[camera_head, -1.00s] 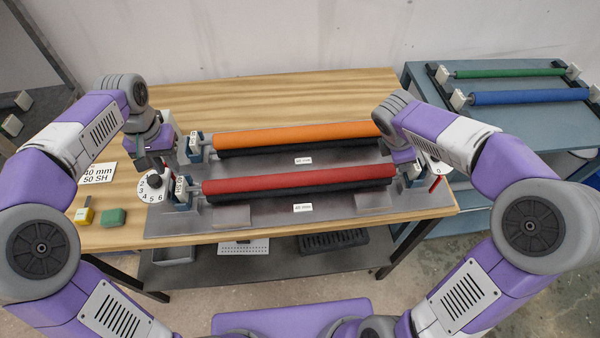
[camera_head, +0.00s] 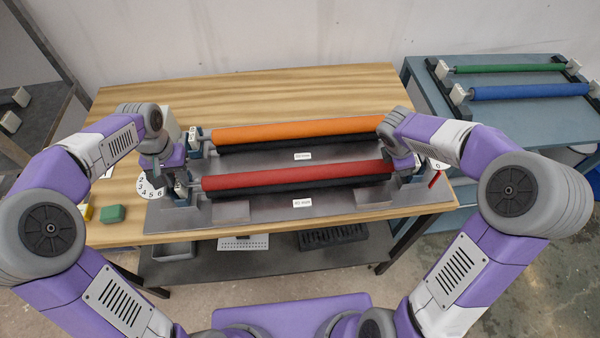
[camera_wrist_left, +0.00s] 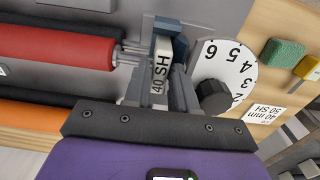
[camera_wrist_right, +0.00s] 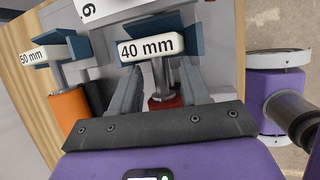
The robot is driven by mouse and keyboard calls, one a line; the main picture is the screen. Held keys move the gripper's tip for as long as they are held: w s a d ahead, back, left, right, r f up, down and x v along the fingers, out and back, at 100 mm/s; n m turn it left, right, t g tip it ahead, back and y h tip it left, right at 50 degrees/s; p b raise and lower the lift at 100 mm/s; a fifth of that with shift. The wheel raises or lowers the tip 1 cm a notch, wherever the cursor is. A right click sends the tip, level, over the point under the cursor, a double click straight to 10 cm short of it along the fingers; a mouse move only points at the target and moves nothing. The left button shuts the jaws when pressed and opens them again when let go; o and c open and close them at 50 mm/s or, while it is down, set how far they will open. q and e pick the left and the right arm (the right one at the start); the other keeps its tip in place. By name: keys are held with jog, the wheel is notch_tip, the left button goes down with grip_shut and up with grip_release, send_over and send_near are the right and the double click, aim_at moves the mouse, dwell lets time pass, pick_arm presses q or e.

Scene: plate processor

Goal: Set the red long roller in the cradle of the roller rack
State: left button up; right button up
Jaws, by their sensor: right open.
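The red long roller (camera_head: 290,176) lies level in the front stand of the processor on the wooden table, above a black roller. My left gripper (camera_head: 180,184) is at its left end. In the left wrist view, the fingers (camera_wrist_left: 161,72) straddle the white end block marked 40 SH (camera_wrist_left: 161,75); whether they press on it is unclear. My right gripper (camera_head: 408,172) is at the right end. In the right wrist view, its open fingers (camera_wrist_right: 158,75) are on either side of the block marked 40 mm (camera_wrist_right: 150,48). The roller rack (camera_head: 440,80) stands on the blue table at right.
An orange roller (camera_head: 290,133) lies just behind the red one. A green roller (camera_head: 510,69) and a blue roller (camera_head: 530,92) lie in the rack. A numbered dial (camera_wrist_left: 222,75) is close beside my left gripper. A green block (camera_head: 112,213) lies at the table's left.

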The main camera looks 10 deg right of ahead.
pick_arm(q)
grip_shut()
pick_arm(e)
jog(key=c, duration=0.5)
grip_shut()
pick_arm(q)
jog(key=shift+r, duration=0.1)
pick_arm(e)
jog(key=shift+r, duration=0.1)
dwell(0.3)
